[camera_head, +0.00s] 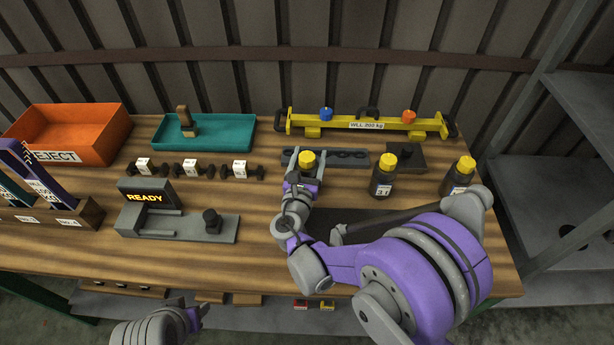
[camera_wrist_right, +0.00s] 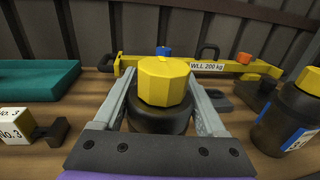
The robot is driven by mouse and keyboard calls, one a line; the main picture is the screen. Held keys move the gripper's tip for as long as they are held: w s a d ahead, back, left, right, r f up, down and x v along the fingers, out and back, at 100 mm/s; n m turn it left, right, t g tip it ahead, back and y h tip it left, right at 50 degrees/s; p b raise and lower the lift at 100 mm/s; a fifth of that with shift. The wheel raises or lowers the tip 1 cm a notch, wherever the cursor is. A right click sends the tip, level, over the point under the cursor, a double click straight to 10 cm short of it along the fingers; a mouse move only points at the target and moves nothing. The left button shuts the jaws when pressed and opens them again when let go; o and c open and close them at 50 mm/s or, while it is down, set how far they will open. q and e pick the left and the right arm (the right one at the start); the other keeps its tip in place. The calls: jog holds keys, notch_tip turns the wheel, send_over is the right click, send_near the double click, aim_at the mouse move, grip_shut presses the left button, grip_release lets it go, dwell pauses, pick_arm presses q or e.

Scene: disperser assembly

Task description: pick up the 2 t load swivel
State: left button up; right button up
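Three dark load swivels with yellow tops stand at the right of the bench. One swivel (camera_head: 306,158) is between the fingers of my right gripper (camera_head: 307,165); its label is hidden. In the right wrist view this swivel (camera_wrist_right: 163,82) stands upright, with a finger on each side. The fingers look spread around it; contact is not clear. A second swivel (camera_head: 383,178) has a label that seems to read 3 t. A third swivel (camera_head: 460,175) is at the far right, its label partly hidden by my arm. My left gripper (camera_head: 192,315) shows only partly at the bottom edge.
Behind stands a yellow WLL 200 kg beam (camera_head: 366,124). A dark slotted rack (camera_head: 345,158) and a small dark block (camera_head: 405,156) are near the swivels.

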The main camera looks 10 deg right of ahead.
grip_shut()
jog(key=shift+r, duration=0.1)
